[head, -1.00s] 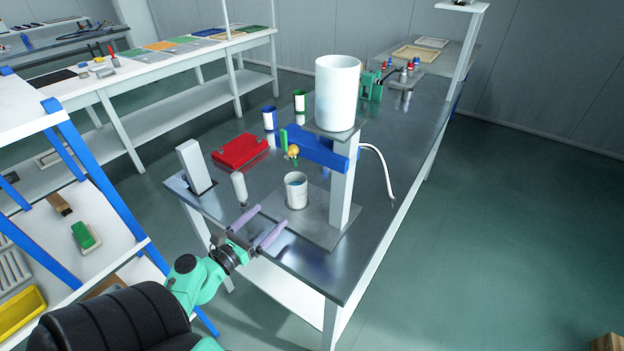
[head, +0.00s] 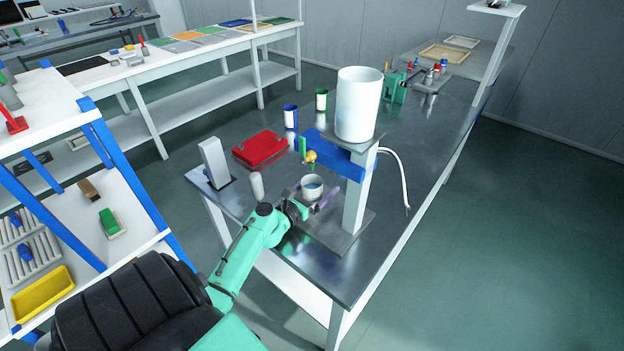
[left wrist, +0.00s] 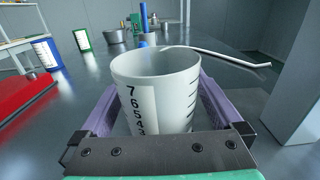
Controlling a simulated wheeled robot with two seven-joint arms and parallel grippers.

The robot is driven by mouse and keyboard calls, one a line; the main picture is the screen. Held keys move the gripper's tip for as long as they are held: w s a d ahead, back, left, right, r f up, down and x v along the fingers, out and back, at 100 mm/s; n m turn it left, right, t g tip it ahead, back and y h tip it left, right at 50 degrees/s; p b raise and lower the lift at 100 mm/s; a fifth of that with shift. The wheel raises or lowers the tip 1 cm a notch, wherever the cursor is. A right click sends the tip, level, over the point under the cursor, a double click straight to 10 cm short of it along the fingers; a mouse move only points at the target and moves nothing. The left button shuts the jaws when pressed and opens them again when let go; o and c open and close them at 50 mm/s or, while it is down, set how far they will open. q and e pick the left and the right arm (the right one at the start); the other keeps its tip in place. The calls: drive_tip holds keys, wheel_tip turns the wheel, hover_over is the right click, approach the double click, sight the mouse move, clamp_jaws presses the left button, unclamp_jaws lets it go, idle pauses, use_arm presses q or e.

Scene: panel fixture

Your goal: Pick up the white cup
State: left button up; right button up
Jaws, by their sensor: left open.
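My left gripper (head: 316,196) is open, with one purple finger on each side of the cup. In the left wrist view both fingers of the left gripper (left wrist: 158,110) flank the cup; small gaps seem to show, though contact is hard to tell. The cup's lower part is hidden by the gripper body. My right gripper is not in view.
A red case (head: 260,149), a white block (head: 214,160) and a small white cylinder (head: 257,185) are nearby. The table's right side is mostly clear.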

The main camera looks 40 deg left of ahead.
use_arm(q)
clamp_jaws()
drive_tip(key=shift+r, duration=0.15)
